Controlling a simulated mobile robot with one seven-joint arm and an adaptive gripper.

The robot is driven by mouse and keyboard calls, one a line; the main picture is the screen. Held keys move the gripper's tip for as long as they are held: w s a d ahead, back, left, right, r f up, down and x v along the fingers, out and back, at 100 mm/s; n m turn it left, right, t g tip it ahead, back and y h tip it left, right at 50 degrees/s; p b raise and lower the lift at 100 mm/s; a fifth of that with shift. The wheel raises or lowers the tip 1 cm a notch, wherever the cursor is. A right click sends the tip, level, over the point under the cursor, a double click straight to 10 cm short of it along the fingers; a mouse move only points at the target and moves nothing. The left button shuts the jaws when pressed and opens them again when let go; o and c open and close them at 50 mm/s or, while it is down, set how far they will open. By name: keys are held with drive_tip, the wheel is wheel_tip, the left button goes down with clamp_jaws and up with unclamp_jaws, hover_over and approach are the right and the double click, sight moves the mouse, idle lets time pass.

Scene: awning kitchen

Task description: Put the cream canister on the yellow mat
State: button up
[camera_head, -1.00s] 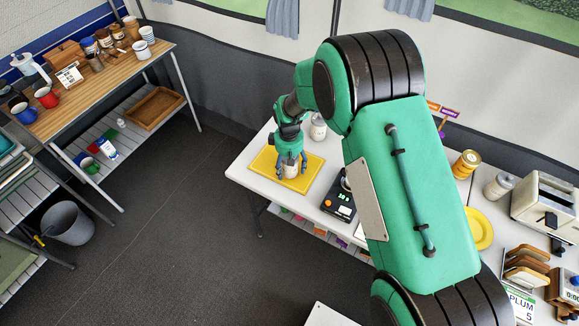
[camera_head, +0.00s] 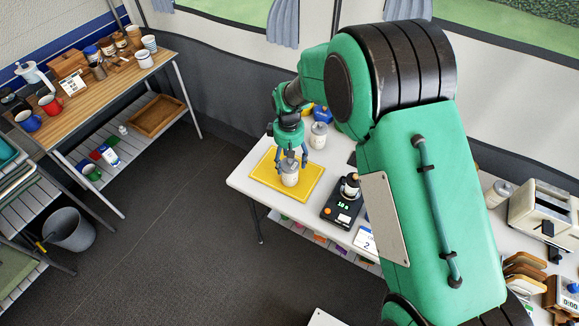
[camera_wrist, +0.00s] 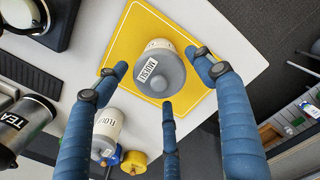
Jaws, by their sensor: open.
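The cream canister (camera_head: 290,177), pale with a grey lid, stands upright on the yellow mat (camera_head: 311,187). In the wrist view, the canister (camera_wrist: 160,70) shows its grey lid and a white label, whose word is hard to read, on the yellow mat (camera_wrist: 124,50). My gripper (camera_head: 291,160) is just above the canister with its fingers spread. In the wrist view my gripper's blue fingers (camera_wrist: 162,80) are open and apart, with the canister beyond and between the tips; nothing appears gripped.
A second pale canister (camera_head: 318,136), marked FLOUR in the wrist view (camera_wrist: 104,130), stands behind the mat. A black scale (camera_head: 343,213) bearing a small jar stands to the right. A dark TEA canister (camera_wrist: 22,122) is at the wrist view's left. The mat's front-left lies near the table edge.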

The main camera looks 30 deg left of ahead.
drive_tip(key=shift+r, duration=1.55)
drive_tip(key=shift+r, duration=0.1)
drive_tip(key=shift+w+d+r, duration=0.1)
drive_tip(key=shift+r, duration=0.1)
drive_tip(key=d+r+m+t+y, duration=0.15)
drive_tip(key=d+r+m, duration=0.55)
drive_tip(key=d+r, duration=2.2)
drive_tip(key=s+d+r+m+t, duration=0.1)
drive_tip(key=s+d+r+m, duration=0.15)
drive_tip(key=s+d, duration=0.4)
drive_tip(key=s+d+r+m+t, duration=0.1)
drive_tip(key=s+d+r, duration=0.25)
drive_tip(key=d, duration=0.55)
drive_tip(key=s+d+m+t+h, duration=0.1)
drive_tip(key=s+d+m, duration=0.4)
drive_tip(key=s+d, duration=0.5)
drive_tip(key=s+t, duration=0.1)
drive_tip(key=s, duration=0.2)
drive_tip(key=shift+s+d+r, duration=0.2)
drive_tip(key=shift+s+r, duration=0.05)
drive_tip(key=shift+r, duration=0.05)
